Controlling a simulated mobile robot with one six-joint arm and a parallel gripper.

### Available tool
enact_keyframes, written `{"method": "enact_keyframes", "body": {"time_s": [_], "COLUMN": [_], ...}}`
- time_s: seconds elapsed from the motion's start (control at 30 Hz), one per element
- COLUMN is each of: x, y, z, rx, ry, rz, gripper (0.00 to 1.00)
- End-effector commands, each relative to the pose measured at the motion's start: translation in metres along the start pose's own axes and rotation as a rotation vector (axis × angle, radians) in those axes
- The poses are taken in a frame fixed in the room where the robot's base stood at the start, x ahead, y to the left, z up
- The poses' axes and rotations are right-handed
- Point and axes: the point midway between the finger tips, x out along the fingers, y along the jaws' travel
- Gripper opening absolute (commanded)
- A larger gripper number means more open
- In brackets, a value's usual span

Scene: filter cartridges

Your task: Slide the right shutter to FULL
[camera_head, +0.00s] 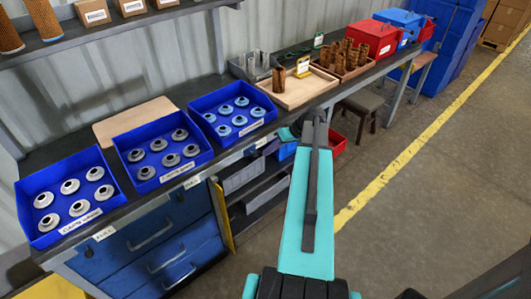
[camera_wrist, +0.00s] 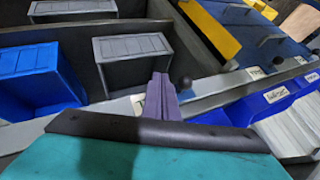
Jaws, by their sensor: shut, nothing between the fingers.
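My gripper (camera_head: 317,122) is at the bench's front edge, right of the blue cap trays. Its purple-grey fingers (camera_wrist: 162,97) are together in the wrist view, with nothing between them. A dark round knob (camera_wrist: 185,82) shows just right of the fingertips; I cannot tell whether they touch. A second dark knob (camera_wrist: 231,65) is farther right along the pale front rail (camera_wrist: 212,85). Small white labels sit on the front edge, one of them near my gripper (camera_head: 261,142); their words are too small to read surely. The right shutter and its position cannot be made out clearly.
Blue trays of caps (camera_head: 162,175) line the bench's left part. A wooden tray (camera_head: 297,92) and a box of brown cartridges (camera_head: 345,65) stand behind my gripper. Grey bins (camera_wrist: 133,52) and a blue bin (camera_wrist: 38,75) sit below.

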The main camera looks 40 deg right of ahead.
Motion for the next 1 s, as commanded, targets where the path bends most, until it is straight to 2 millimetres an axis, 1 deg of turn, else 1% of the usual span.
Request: {"method": "enact_keyframes", "body": {"time_s": [0.03, 0.1, 0.3, 0.7, 0.83, 1.0], "x": [-0.001, -0.008, -0.036, -0.086, -0.097, -0.102], "y": [0.010, 0.015, 0.013, 0.011, 0.011, 0.010], "z": [-0.001, 0.000, 0.001, -0.001, -0.001, -0.001], "rx": [0.001, 0.001, 0.001, -0.003, -0.002, -0.003], "ry": [0.001, 0.002, 0.003, 0.001, 0.001, 0.000], "rz": [0.002, 0.004, 0.006, 0.005, 0.004, 0.003], "gripper": [0.00, 0.00, 0.00, 0.00, 0.00, 0.00]}}
